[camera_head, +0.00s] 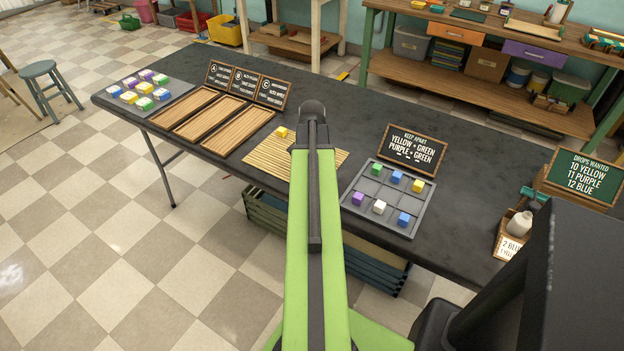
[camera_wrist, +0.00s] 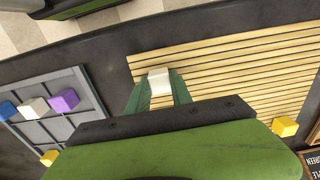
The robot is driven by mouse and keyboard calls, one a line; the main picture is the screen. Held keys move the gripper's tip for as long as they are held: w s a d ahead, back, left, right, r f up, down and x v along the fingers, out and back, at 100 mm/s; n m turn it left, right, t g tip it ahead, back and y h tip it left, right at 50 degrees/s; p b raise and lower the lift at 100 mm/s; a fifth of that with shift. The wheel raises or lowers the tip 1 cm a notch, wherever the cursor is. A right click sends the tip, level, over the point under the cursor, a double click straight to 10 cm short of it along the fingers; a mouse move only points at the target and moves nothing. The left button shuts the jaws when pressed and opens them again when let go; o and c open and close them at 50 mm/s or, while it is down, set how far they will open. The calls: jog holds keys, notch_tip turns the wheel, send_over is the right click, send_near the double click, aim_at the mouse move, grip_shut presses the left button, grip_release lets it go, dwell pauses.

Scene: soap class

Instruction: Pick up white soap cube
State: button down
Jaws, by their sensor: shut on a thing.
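My gripper (camera_wrist: 158,92) is shut on a white soap cube (camera_wrist: 161,78), held between its two green fingers in the wrist view. The cube shows over the near edge of the slatted wooden mat (camera_wrist: 225,58); I cannot tell whether it touches it. In the head view my arm hides the gripper and this cube. Another white cube (camera_head: 379,207) sits in the grey compartment tray (camera_head: 350,192), between a purple cube (camera_head: 358,198) and a blue cube (camera_head: 403,219). It also shows in the wrist view (camera_wrist: 36,106).
A yellow cube (camera_head: 282,132) sits on the mat's far part. The tray's back row holds green, blue and yellow cubes. Three wooden trays (camera_head: 210,112) and a grey board (camera_head: 165,92) with several cubes lie left. A "keep apart" sign (camera_head: 412,150) stands behind the compartment tray.

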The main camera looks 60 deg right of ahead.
jog(key=shift+r+p, duration=0.5)
notch_tip(320, 180, up, 4)
jog(key=p, duration=0.4)
jog(key=s+d+r+p, duration=0.3)
jog(key=s+r+p, duration=0.3)
jog(key=s, duration=0.5)
jog(key=shift+s, duration=0.2)
